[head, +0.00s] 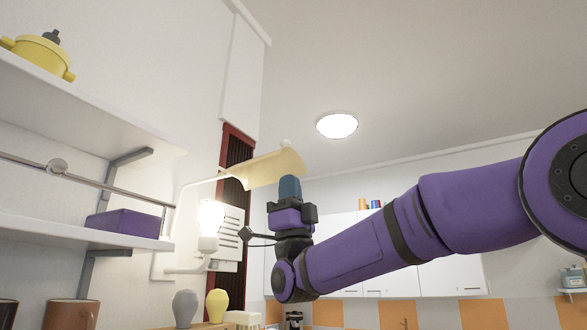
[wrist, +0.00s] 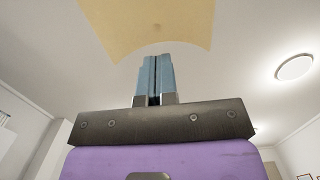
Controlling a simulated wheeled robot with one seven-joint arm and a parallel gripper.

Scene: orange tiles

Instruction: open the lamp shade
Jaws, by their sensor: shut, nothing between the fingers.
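The lamp shade (head: 262,169) is a curved, pale yellow panel, raised and tilted above the lamp in the head view. It also shows in the wrist view (wrist: 150,24), beyond my fingertips. The lit bulb (head: 211,217) stands below and to the left of the shade, on a white wall bracket (head: 186,268). My gripper (head: 289,188) points up with its blue fingers shut and empty, just under the right part of the shade. In the wrist view the fingers (wrist: 156,62) are together. I cannot tell whether the fingertips touch the shade.
Shelves on the left wall hold a yellow pot (head: 40,54) and a purple box (head: 124,223). White cabinets (head: 440,272) line the back wall. The space above my arm is clear.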

